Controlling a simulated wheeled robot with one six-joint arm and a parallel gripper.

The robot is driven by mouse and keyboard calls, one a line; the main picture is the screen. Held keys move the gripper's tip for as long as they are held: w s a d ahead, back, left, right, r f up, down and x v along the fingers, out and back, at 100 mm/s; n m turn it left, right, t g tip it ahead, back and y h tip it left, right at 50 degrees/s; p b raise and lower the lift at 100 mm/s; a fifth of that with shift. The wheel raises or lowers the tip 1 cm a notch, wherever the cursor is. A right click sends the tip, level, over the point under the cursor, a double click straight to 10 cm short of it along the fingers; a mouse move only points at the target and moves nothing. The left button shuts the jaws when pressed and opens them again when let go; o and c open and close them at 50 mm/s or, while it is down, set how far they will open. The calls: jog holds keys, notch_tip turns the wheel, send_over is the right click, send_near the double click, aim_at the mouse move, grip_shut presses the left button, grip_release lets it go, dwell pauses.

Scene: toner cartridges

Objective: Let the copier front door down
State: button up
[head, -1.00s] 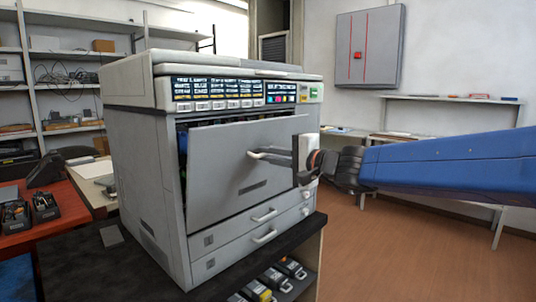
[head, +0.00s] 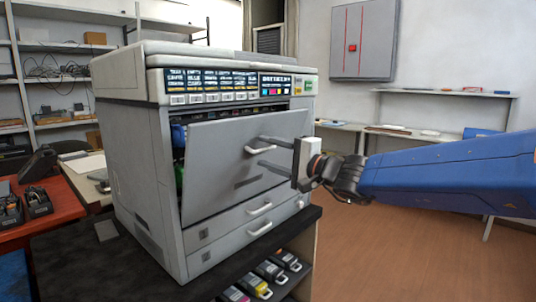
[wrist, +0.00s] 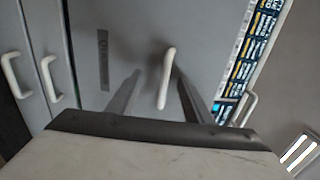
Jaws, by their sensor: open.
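The copier (head: 150,190) stands on a dark-topped stand. Its grey front door (head: 212,160) is tilted outward at the top, leaving a gap above and on its left side through which dark insides and coloured parts show. The white door handle (head: 254,149) is near the door's top right. My gripper (head: 263,152) reaches in from the right, its two fingers apart, one above and one below the handle. In the wrist view the handle (wrist: 167,78) lies between the open fingers, with space on both sides; whether anything touches is unclear.
Two lower drawers with white handles (head: 261,208) sit below the door. Several toner cartridges (head: 268,270) lie on the stand's shelf. A red table (head: 60,215) with dark trays is at the left. The floor (head: 400,250) at the right is clear.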

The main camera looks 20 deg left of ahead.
jog(key=f+v, duration=0.2)
jog(key=v, duration=0.8)
jog(key=shift+d+f, duration=0.1)
jog(key=s+d+f+n+h, duration=0.1)
jog(key=s+d+f+h, duration=0.4)
jog(key=d, duration=0.9)
jog(key=s+d+f+n+g+h, duration=0.1)
jog(key=s+d+f+n+h, duration=0.1)
jog(key=s+d+f+h, duration=0.4)
jog(key=s+d+f+n+g+h, duration=0.1)
jog(key=s+d+f+h, duration=0.5)
jog(key=s+d+f, duration=0.7)
jog(key=d+f, duration=0.2)
jog(key=d, duration=0.8)
jog(key=shift+s+n, duration=0.3)
jog(key=shift+s, duration=0.05)
